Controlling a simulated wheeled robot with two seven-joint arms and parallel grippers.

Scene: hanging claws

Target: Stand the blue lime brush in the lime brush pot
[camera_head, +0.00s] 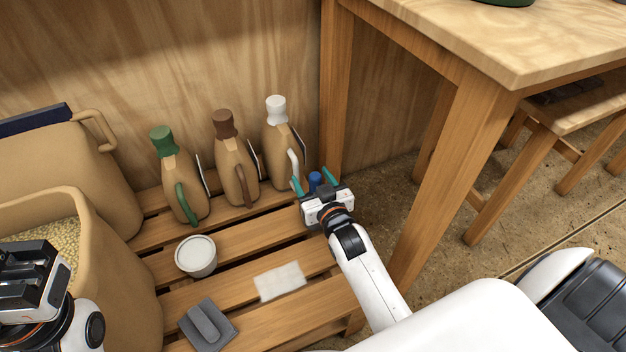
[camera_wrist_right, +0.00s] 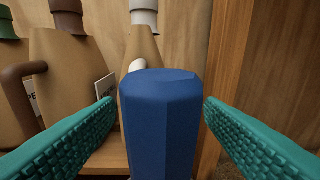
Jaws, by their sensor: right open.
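The blue lime brush (camera_head: 315,179) shows only as a small blue piece between the teal fingers of my right gripper (camera_head: 314,181) in the head view. In the right wrist view the blue brush (camera_wrist_right: 160,125) is a large faceted upright shape between the two open fingers (camera_wrist_right: 158,120), with a gap on each side. Its lower part is hidden. A white round pot (camera_head: 196,256), possibly the lime brush pot, stands on the slatted rack left of the right gripper. My left gripper (camera_head: 28,270) is at the left edge; its fingers are not clearly shown.
Three tan jugs with green (camera_head: 178,180), brown (camera_head: 234,160) and white (camera_head: 281,140) caps stand along the back of the slatted rack (camera_head: 240,240). A white flat pad (camera_head: 280,281) and a grey item (camera_head: 208,324) lie in front. A wooden table (camera_head: 480,45) is at right.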

